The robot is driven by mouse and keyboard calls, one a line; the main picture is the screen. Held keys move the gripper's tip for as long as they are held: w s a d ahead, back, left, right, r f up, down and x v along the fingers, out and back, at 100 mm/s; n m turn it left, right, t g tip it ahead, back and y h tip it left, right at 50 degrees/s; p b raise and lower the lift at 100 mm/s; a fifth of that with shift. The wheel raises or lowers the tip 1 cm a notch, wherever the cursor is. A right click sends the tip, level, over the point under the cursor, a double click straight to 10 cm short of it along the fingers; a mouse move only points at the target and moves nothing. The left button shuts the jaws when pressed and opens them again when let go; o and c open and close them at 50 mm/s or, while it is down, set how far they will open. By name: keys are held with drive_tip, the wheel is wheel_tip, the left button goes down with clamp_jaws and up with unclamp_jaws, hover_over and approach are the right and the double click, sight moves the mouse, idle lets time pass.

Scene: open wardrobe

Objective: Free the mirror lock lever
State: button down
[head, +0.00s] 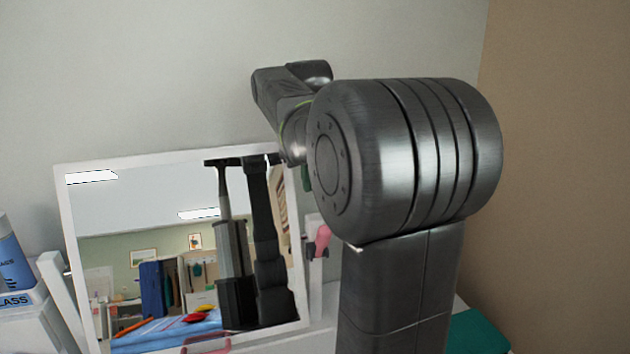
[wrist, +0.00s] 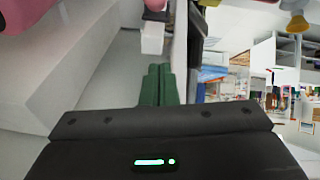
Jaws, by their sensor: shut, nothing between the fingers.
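The mirror (head: 180,250) stands tilted in a white frame (head: 62,215) in the head view; its glass (wrist: 275,85) fills the right of the wrist view. A pink piece (head: 322,238), which looks like the lock lever, sits beside the mirror's right edge above a dark fitting (head: 317,251). A pink end (wrist: 155,5) shows at the top of the wrist view, above a white block (wrist: 152,40). My gripper (wrist: 157,70) has its green fingers shut together and empty, pointing towards that block and apart from it. In the head view my arm mostly hides the gripper.
A blue bottle (head: 10,250) and a white box (head: 25,310) stand left of the mirror. A teal object (head: 478,333) lies at the lower right. A large pink thing (wrist: 30,12) fills the wrist view's upper left corner. The wall behind is bare.

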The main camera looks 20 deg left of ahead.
sight(322, 244)
drive_tip(key=x, duration=0.7)
drive_tip(key=shift+s+d+f, duration=0.1)
drive_tip(key=shift+d+f, duration=0.05)
drive_tip(key=shift+f, duration=0.05)
drive_tip(key=shift+s+d+f, duration=0.3)
drive_tip(key=shift+s+d, duration=0.25)
drive_tip(key=shift+d, duration=0.05)
drive_tip(key=shift+s+d+f, duration=0.35)
drive_tip(key=shift+s+d, duration=0.2)
drive_tip(key=shift+d, duration=0.05)
drive_tip(key=shift+s+d+f+b, duration=0.1)
drive_tip(key=shift+b, duration=0.25)
